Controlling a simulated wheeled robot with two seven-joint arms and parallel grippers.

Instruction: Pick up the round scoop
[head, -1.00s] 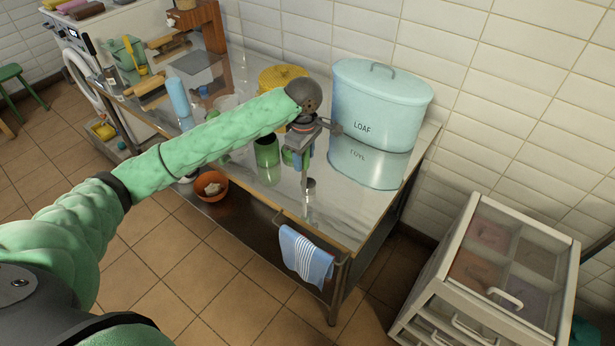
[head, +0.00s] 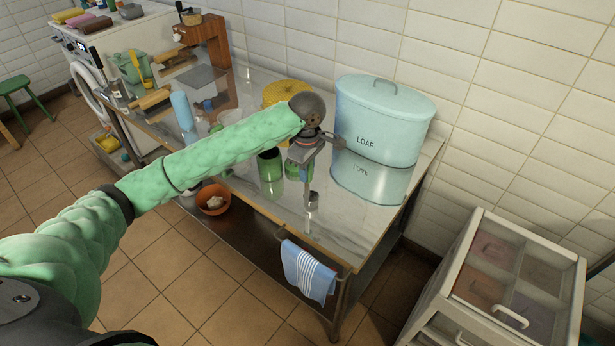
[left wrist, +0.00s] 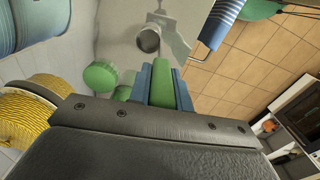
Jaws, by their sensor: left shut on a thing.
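The round scoop (head: 312,198) shows as a small grey metal bowl just below my left gripper (head: 305,176), over the steel-topped table. In the left wrist view its round bowl (left wrist: 148,41) lies just beyond the fingertips, and a green handle-like piece runs between the blue finger pads. My left gripper (left wrist: 163,80) is shut on that green piece. Whether the bowl still touches the tabletop I cannot tell. My right gripper is not in view.
A pale blue LOAF bin (head: 385,120) stands close right of the gripper. A green jar (head: 270,165) and a yellow container (head: 284,92) stand close left and behind. A striped towel (head: 307,270) hangs at the table's front. A white drawer cabinet (head: 470,290) stands right.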

